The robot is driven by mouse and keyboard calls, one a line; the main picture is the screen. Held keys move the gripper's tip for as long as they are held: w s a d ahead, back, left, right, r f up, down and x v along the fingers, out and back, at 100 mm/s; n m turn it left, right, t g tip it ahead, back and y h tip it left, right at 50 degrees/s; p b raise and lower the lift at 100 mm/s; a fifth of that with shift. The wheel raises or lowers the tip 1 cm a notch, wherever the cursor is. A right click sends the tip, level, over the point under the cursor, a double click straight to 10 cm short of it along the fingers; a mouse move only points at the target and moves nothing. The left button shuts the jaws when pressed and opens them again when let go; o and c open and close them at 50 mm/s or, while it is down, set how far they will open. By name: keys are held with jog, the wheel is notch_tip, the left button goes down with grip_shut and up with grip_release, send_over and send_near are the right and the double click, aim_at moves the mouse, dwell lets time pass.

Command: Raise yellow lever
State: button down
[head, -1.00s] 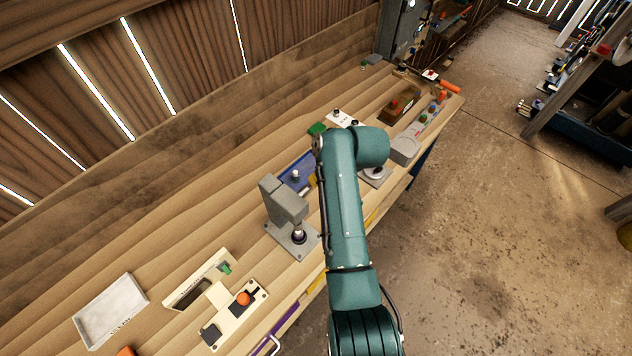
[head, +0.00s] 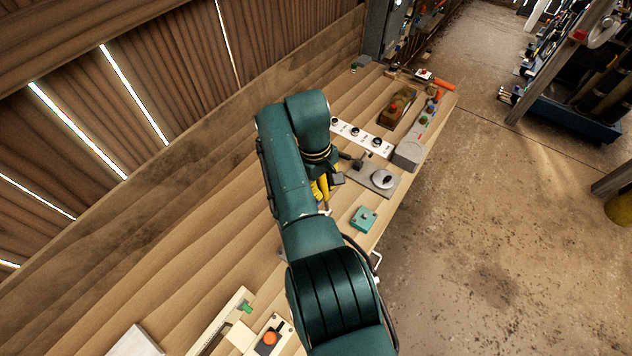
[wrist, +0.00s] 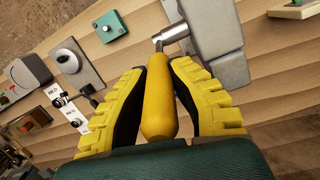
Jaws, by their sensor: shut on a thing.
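The yellow lever (wrist: 157,100) is a smooth tapered handle in the middle of the wrist view. Its narrow end meets a silver shaft (wrist: 172,40) that comes out of a grey housing (wrist: 218,45). My gripper (wrist: 160,72) has yellow-and-black ribbed fingers, one on each side of the handle, and is shut on it. The handle's thick end lies close to my palm. In the head view my gripper (head: 322,188) shows only partly beside my arm, which hides most of the lever and its housing.
On the bench, a teal box (head: 363,218), a grey plate with a round knob (head: 382,179) and a white strip of black knobs (head: 359,135) lie near my gripper.

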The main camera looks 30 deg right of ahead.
jog(key=shift+f, duration=0.35)
jog(key=c, duration=0.9)
grip_release()
jog(key=shift+r, duration=0.1)
jog(key=shift+r, duration=0.1)
jog(key=r, duration=0.5)
jog(key=w+r, duration=0.1)
jog(key=r, duration=0.1)
jog(key=shift+a+r, duration=0.15)
jog(key=shift+a, duration=0.15)
